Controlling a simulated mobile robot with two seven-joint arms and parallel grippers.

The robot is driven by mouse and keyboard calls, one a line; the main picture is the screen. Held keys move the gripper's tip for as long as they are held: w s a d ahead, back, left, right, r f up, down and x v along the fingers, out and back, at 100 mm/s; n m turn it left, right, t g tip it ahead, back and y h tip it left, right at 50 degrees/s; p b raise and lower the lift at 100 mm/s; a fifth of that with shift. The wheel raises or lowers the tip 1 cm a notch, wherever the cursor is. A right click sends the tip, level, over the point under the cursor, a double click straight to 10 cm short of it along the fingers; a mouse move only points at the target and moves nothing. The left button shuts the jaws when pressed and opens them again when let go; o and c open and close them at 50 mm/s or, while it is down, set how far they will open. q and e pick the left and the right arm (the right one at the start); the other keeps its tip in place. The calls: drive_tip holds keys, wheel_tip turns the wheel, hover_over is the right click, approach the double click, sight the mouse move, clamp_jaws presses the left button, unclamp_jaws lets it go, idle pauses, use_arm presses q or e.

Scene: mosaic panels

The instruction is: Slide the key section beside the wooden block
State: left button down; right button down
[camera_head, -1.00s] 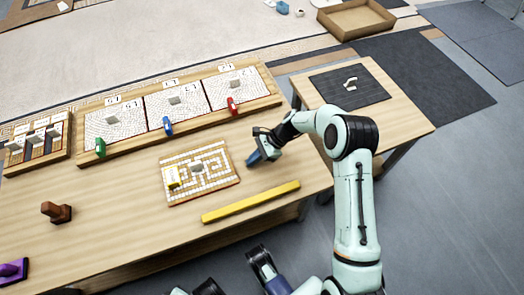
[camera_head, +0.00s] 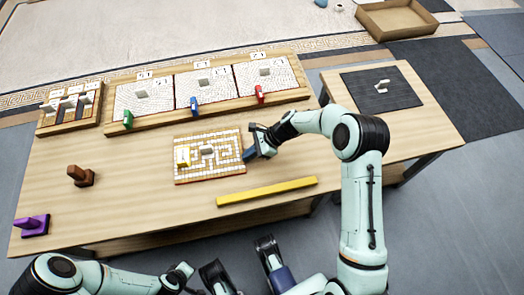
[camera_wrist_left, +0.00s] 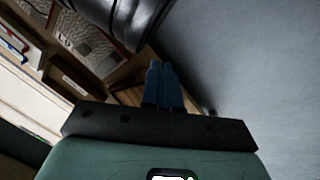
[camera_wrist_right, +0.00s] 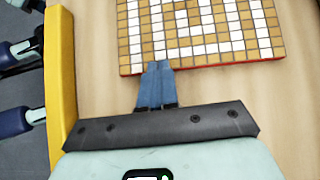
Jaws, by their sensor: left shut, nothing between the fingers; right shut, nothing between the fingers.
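The mosaic panel with the key pattern (camera_head: 226,168) lies flat on the table, bearing a yellow block and a small grey block. Its tan and white tiles and red edge (camera_wrist_right: 205,28) show in the right wrist view. My right gripper (camera_head: 250,155) is shut and empty at the panel's right edge. In the right wrist view its fingertips (camera_wrist_right: 157,68) are at that edge; contact is unclear. A brown wooden block (camera_head: 81,176) with an upright part stands left of the panel. My left gripper (camera_wrist_left: 160,72) is shut and empty, low and in front of the table.
A yellow bar (camera_head: 267,191) lies in front of the panel. A long board with three mosaic panels (camera_head: 165,118) lies behind it. A purple block (camera_head: 34,225) stands at the table's left end. Bare table lies between the brown block and the key panel.

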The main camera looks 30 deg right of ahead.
sight(179, 173)
drive_tip(key=w+a, duration=0.2)
drive_tip(key=a, duration=0.5)
drive_tip(key=w+a, duration=0.1)
drive_tip(key=a, duration=0.7)
drive_tip(key=w+a, duration=0.2)
drive_tip(key=a, duration=0.5)
drive_tip(key=shift+w+a+f, duration=0.15)
drive_tip(key=shift+w+a, duration=0.15)
drive_tip(key=shift+a, duration=0.1)
drive_tip(key=shift+d, duration=0.15)
